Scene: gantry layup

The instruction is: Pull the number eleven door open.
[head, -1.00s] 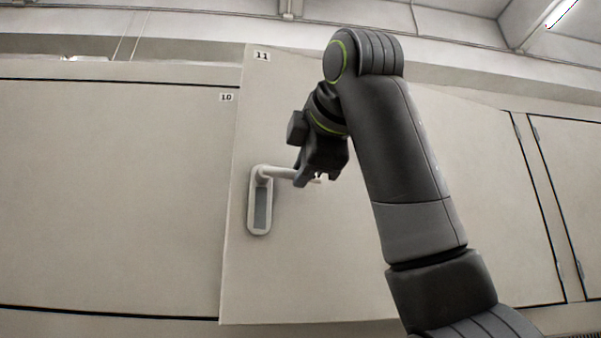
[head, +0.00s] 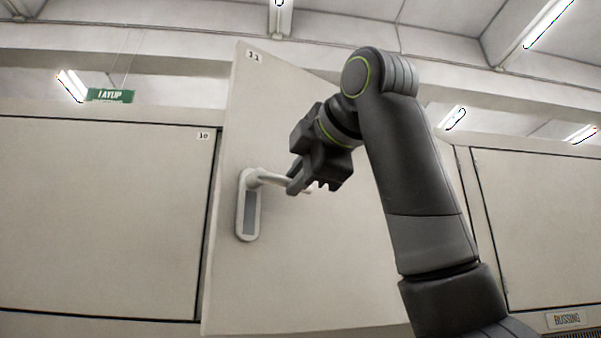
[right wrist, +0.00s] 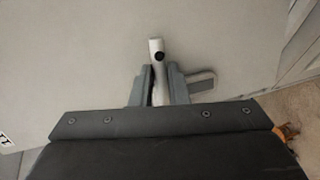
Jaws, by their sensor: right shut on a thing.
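The number eleven door (head: 290,270) is a pale panel with an "11" label at its top left corner. It stands ajar, its left edge swung out from the row of doors. Its white lever handle (head: 249,205) sits near that left edge on an oval plate. My right gripper (head: 303,188) is at the lever's free end. In the right wrist view the two fingers (right wrist: 159,88) are shut on the lever (right wrist: 156,62), with the door face (right wrist: 80,60) behind. My right arm covers part of the door's right side. My left gripper is not in view.
The closed number 10 door (head: 100,220) is to the left. A green sign (head: 109,95) hangs at the upper left.

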